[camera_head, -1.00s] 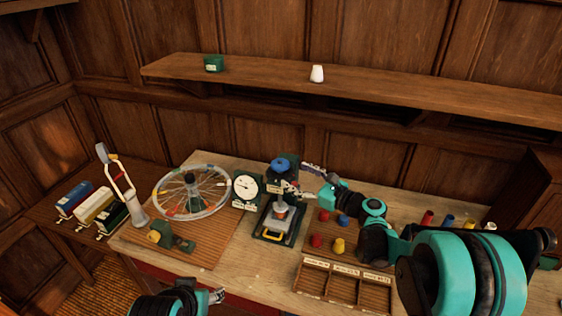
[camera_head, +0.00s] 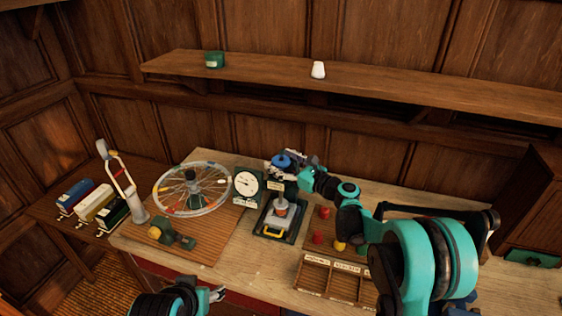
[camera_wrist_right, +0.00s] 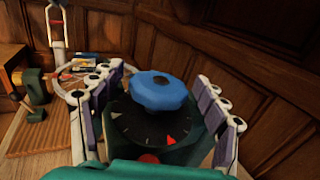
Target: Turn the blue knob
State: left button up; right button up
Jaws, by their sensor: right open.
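The blue knob (camera_head: 280,161) is on top of a dark green device (camera_head: 279,216) on the workbench. In the right wrist view the faceted blue knob (camera_wrist_right: 158,92) sits above a black dial with white tick marks and a red pointer mark (camera_wrist_right: 171,140). My right gripper (camera_head: 287,161) is at the knob. In the wrist view its open fingers (camera_wrist_right: 160,100) stand on both sides of the knob, with visible gaps. My left gripper (camera_head: 217,294) is at the bottom edge, away from the device; its finger opening is unclear.
A round white gauge (camera_head: 247,184) stands just left of the device. A spoked wheel (camera_head: 192,188) is farther left. A wooden compartment tray (camera_head: 331,278) and red pieces (camera_head: 318,237) lie to the right. A shelf (camera_head: 400,93) runs along the wall above.

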jog(key=c, duration=1.2)
jog(key=shift+s+a+m+t+h, duration=0.1)
jog(key=shift+m+t+h, duration=0.3)
jog(key=shift+t+h, duration=0.1)
jog(key=m+t+h+b, duration=0.1)
jog(key=m+t+h, duration=0.1)
jog(key=m+h, duration=0.1)
jog(key=shift+t+h, duration=0.3)
jog(key=shift+h, duration=0.1)
jog(key=m+t+h, duration=0.1)
jog(key=m+h, duration=0.2)
jog(key=h, duration=0.1)
jog(key=m+t+h+b, duration=0.1)
jog(key=m+h, duration=0.2)
jog(key=h, duration=0.2)
jog(key=shift+a, duration=0.1)
jog(key=m+g+h, duration=0.1)
jog(key=m+h, duration=0.2)
jog(key=h, duration=0.2)
jog(key=shift+m+h, duration=0.4)
jog(key=m+g+h, duration=0.2)
jog(key=h, duration=0.2)
jog(key=shift+m, duration=0.4)
jog(key=m+g+h+p, duration=0.1)
jog(key=m+g+h, duration=0.4)
jog(key=g, duration=0.1)
jog(key=shift+d+m+g+h, duration=0.2)
jog(key=shift+m+g+h, duration=0.1)
